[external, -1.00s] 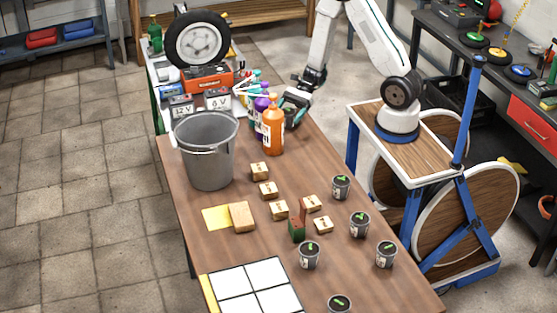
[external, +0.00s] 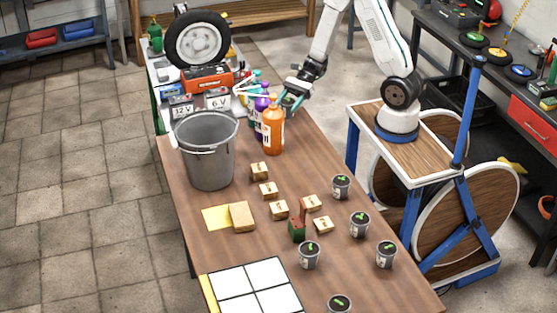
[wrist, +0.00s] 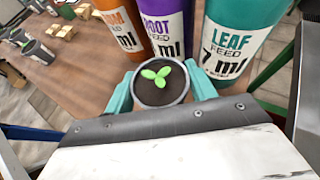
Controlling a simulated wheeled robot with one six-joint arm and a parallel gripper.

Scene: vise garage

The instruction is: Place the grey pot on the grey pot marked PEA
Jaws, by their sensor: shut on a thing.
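My gripper (external: 290,101) is at the far end of the table, beside the feed bottles. In the wrist view its teal fingers (wrist: 160,88) are shut on a grey pot (wrist: 160,99) with dark soil and a green seedling. The held pot appears upright, and its label is hidden. Several similar grey pots with seedlings stand towards the front right of the table, including a far one (external: 341,188), a middle one (external: 359,225), a left one (external: 309,257), a right one (external: 386,255) and a near one (external: 339,304). Their labels are too small to read, so I cannot tell which says PEA.
Orange (wrist: 121,30), purple (wrist: 166,30) and teal (wrist: 234,40) bottles stand close to my gripper.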

